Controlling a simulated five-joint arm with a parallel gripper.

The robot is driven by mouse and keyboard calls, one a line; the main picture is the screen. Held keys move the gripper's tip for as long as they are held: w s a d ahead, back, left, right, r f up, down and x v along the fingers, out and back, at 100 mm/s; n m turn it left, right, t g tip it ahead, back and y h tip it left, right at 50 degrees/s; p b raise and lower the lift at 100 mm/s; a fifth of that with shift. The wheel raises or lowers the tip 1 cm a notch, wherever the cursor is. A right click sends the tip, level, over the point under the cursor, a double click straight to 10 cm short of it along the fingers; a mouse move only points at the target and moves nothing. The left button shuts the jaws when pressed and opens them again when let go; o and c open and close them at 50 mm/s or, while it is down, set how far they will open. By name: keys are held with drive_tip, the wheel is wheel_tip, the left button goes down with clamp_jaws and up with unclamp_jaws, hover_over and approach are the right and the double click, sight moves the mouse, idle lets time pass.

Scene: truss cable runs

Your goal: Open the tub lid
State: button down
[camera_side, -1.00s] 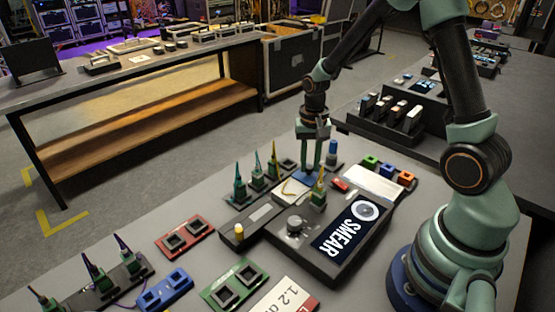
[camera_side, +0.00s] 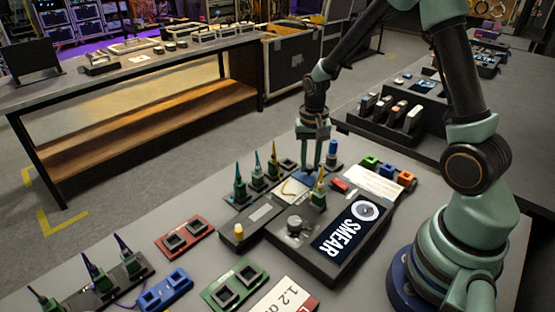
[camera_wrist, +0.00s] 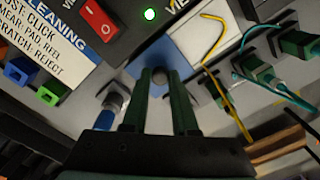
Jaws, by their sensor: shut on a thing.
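I cannot tell whether the lid has lifted.
The black box (camera_side: 318,262) carries a SMEAR screen (camera_side: 346,228), a grey dial (camera_side: 295,223) and a red switch (camera_wrist: 98,20). A yellow wire (camera_wrist: 222,80) and several green connectors (camera_wrist: 300,42) are close by.

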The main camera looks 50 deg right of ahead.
drive_tip(key=shift+a, duration=0.1)
idle(0.4)
drive_tip(key=a, duration=0.6)
drive_tip(key=shift+a, duration=0.35)
drive_tip(key=c, duration=0.7)
unclamp_jaws()
wheel_tip(320, 180, up, 12)
drive_tip(key=shift+r, duration=0.1)
